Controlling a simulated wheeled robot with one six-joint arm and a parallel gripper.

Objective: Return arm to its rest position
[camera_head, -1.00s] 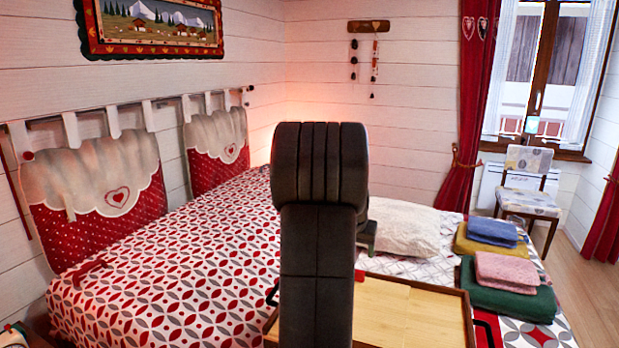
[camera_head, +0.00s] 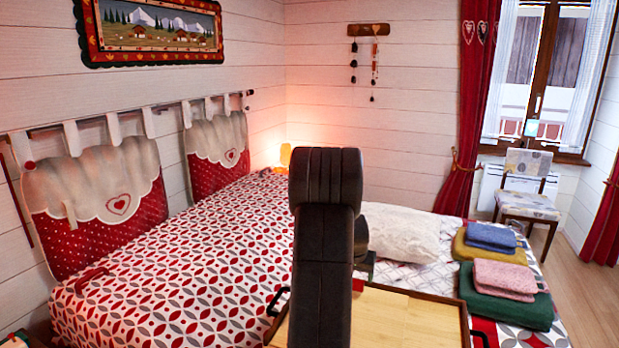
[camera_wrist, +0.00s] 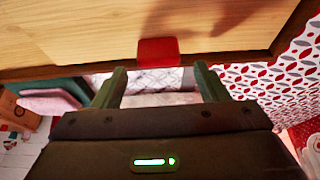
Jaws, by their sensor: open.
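My gripper (camera_wrist: 160,88) is in the wrist view, with its two dark fingers spread apart and nothing between them. A wooden tray (camera_wrist: 60,40) with a dark rim fills the top of that view. A red item (camera_wrist: 158,52) lies at the tray's edge, just beyond the fingertips. In the head view, my dark arm stands upright in front of the bed and hides part of the tray (camera_head: 410,315). My gripper's fingers cannot be made out in the head view.
The bed has a red, grey and white patterned cover (camera_head: 190,270). A white pillow (camera_head: 402,233) lies beyond the tray. Folded towels, blue (camera_head: 491,236), pink (camera_head: 505,278) and green (camera_head: 510,308), are at the right. A chair (camera_head: 528,190) stands by the window.

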